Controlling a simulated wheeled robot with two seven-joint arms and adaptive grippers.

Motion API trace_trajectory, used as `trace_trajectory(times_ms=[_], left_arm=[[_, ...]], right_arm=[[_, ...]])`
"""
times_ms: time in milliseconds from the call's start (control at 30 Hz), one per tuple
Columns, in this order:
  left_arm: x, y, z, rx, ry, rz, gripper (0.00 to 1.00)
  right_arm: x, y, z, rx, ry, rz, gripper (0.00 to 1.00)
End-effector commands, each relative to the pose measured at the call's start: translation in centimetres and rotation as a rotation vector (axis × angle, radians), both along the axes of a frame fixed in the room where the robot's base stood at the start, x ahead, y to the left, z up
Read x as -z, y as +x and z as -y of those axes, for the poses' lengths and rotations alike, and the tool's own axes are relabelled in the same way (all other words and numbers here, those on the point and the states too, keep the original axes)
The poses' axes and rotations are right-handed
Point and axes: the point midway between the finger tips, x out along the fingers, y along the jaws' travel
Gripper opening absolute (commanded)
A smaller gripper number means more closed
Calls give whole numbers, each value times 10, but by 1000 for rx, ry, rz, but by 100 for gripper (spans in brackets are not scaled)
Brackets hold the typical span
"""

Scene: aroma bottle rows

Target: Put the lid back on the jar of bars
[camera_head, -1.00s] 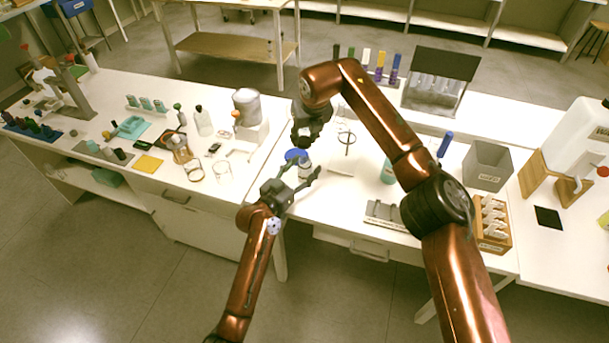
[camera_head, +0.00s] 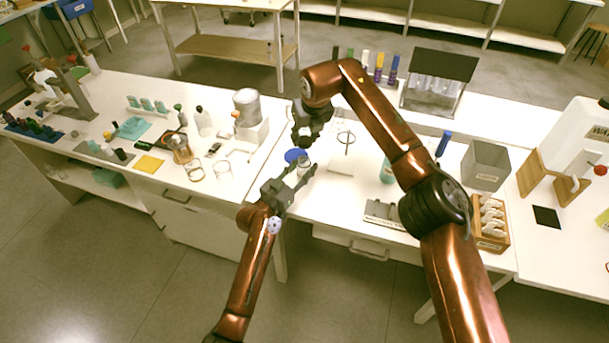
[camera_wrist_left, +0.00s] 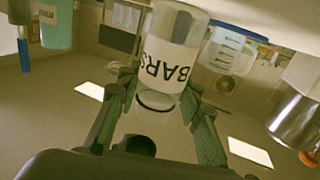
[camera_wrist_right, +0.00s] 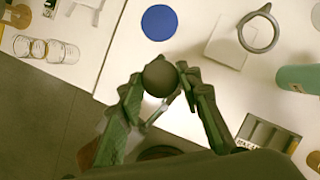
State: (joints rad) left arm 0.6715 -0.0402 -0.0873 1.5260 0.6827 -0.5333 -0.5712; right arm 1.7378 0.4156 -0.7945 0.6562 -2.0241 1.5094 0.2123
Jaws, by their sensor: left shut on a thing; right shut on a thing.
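The jar of bars (camera_wrist_left: 168,60), with a white label reading BARS, stands between the fingers of my left gripper (camera_wrist_left: 160,100) in the left wrist view. In the head view my left gripper (camera_head: 305,174) is shut on the jar, which is small and partly hidden there. A dark ring shows at the jar's near end. My right gripper (camera_wrist_right: 163,92) is shut on a dark round lid (camera_wrist_right: 160,77) in the right wrist view. In the head view the right gripper (camera_head: 301,140) is just above and behind the left one. I cannot tell whether lid and jar touch.
A flat blue disc (camera_wrist_right: 160,22) lies on the white table behind the grippers. A ring stand (camera_head: 345,140) and a teal bottle (camera_head: 387,172) are to the right. A slotted grey block (camera_head: 382,212) lies near the front edge. Glass beakers (camera_head: 194,172) stand left.

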Motion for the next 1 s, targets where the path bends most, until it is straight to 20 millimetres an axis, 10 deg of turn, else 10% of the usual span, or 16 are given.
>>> trace_trajectory(times_ms=[1000], left_arm=[[-1,0,0,0,-1,1,0]], right_arm=[[47,-1,-1,1,-4,12,16]])
